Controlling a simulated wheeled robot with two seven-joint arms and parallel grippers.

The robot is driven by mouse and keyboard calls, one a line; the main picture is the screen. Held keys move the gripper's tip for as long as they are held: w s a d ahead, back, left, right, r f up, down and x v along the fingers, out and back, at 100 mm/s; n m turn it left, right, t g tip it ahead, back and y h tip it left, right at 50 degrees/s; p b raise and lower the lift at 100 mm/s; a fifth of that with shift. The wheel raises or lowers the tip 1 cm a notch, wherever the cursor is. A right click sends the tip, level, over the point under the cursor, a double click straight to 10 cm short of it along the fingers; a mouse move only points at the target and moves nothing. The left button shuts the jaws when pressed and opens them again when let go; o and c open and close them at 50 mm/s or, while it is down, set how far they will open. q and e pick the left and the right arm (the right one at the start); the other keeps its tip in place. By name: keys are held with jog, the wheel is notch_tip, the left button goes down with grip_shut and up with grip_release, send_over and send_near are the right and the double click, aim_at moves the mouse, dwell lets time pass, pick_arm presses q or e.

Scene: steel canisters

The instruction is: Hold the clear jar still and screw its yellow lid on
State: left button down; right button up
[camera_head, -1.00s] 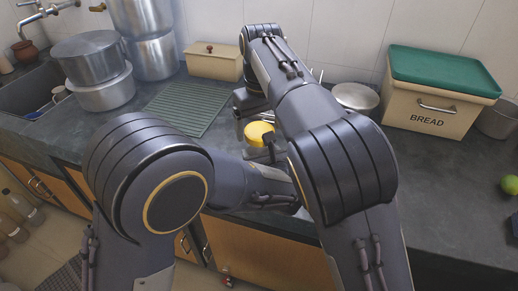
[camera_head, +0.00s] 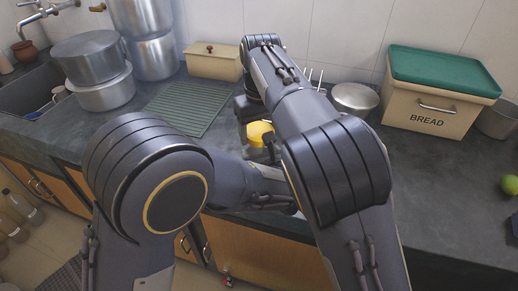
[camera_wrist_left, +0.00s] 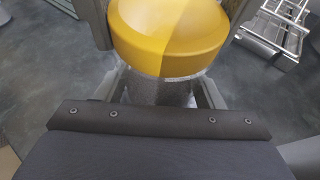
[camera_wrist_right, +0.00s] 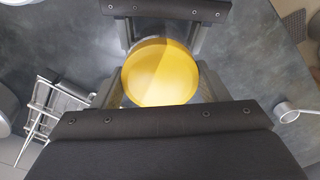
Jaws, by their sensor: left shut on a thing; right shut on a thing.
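The yellow lid (camera_head: 259,132) shows in the middle of the head view, partly covered by my right gripper (camera_head: 262,128). In the right wrist view the round lid (camera_wrist_right: 160,73) lies between the fingers of my right gripper, which is shut on it. In the left wrist view the clear jar (camera_wrist_left: 160,91) stands below the lid (camera_wrist_left: 168,35), between the fingers of my left gripper (camera_wrist_left: 163,88), which is shut on it. The lid is on top of the jar's mouth and looks level. How far its thread is engaged cannot be seen. The head view hides most of the jar.
A wire rack (camera_wrist_right: 42,112) and a small steel cup with a handle (camera_wrist_right: 285,112) are near the jar. A steel pot (camera_head: 355,98) and the bread box (camera_head: 436,106) stand at the right. A green ridged mat (camera_head: 185,108) lies left.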

jog(key=shift+o, duration=0.2)
jog(key=m, duration=0.5)
jog(key=shift+m, duration=0.3)
jog(key=shift+o, duration=0.2)
jog(key=m, duration=0.3)
jog(key=o, duration=1.1)
jog(key=shift+r, duration=2.25)
